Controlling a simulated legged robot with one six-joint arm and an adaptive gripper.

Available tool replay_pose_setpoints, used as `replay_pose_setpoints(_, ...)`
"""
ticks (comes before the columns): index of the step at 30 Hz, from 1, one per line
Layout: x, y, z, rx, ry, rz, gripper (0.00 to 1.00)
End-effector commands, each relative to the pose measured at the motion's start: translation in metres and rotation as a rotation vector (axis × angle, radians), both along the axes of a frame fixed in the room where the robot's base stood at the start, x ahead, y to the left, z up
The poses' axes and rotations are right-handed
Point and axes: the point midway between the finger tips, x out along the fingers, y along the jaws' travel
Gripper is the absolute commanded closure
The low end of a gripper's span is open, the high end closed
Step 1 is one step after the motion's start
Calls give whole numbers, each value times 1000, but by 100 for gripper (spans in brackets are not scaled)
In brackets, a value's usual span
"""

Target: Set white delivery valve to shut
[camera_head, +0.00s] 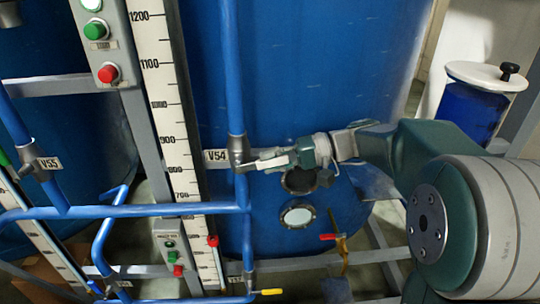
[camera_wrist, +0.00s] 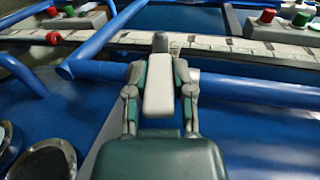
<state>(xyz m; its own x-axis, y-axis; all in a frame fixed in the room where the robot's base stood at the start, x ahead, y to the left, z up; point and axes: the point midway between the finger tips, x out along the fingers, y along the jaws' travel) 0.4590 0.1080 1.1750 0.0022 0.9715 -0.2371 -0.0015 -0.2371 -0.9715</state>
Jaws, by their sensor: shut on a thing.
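The white delivery valve handle (camera_wrist: 158,88) lies between the two fingers of my gripper (camera_wrist: 158,70) in the wrist view. The fingers are shut on it, one on each side. In the head view, my gripper (camera_head: 282,159) reaches in from the right to the grey valve body (camera_head: 237,150) on a vertical blue pipe (camera_head: 233,70). The white handle (camera_head: 262,164) points right from the valve body, roughly across the pipe. My fingers partly hide it. A label reading V54 (camera_head: 216,156) sits just left of the valve.
A large blue tank (camera_head: 310,70) stands behind the valve. A white scale (camera_head: 165,100) and a button box (camera_head: 100,50) are to the left. Valve V55 (camera_head: 42,165) is farther left. Red (camera_head: 328,237) and yellow (camera_head: 271,292) handles sit below.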

Motion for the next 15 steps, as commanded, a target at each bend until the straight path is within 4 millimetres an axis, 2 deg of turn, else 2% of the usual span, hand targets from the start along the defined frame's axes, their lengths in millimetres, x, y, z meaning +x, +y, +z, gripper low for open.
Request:
replay_pose_setpoints(3,-1,-1,-7,52,7,2,100)
replay_pose_setpoints(15,-1,-1,-11,123,4,4,100)
